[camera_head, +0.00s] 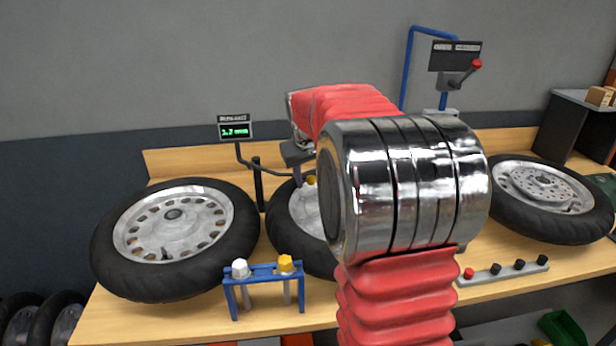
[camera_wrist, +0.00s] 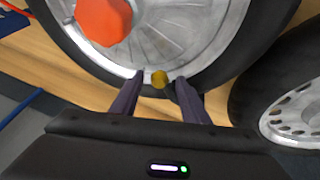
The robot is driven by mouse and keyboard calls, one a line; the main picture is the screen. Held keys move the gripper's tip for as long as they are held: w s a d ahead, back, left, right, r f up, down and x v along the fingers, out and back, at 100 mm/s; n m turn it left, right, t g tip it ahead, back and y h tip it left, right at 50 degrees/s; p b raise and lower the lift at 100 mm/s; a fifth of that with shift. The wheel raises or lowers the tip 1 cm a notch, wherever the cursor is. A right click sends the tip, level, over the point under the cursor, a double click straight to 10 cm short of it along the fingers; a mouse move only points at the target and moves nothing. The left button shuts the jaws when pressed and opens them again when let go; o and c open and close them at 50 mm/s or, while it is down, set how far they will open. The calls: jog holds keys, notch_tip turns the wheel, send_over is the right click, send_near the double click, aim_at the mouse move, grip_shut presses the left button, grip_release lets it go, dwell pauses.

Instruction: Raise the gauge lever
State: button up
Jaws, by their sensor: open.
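A gauge with a green-lit display (camera_head: 235,130) stands at the back left of the bench. A thin dark curved arm runs from it toward the middle wheel. A small yellow knob (camera_head: 311,180) shows beside my gripper (camera_head: 299,168) at that wheel. In the wrist view the yellow knob (camera_wrist: 160,79) lies between the tips of my open gripper (camera_wrist: 161,84), over the wheel's rim. I cannot tell whether the fingers touch it. Whether the knob belongs to the gauge's lever is not clear; my arm hides much of this spot.
Tyred wheels lie left (camera_head: 175,240), middle (camera_head: 285,235) and right (camera_head: 545,200) on the wooden bench. A blue stand (camera_head: 262,272) with white and yellow knobs is in front. A red-knobbed lever (camera_head: 465,74) is on a panel behind. An orange block (camera_wrist: 103,20) shows in the wrist view.

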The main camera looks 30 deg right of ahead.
jog(key=shift+c, duration=0.2)
grip_shut()
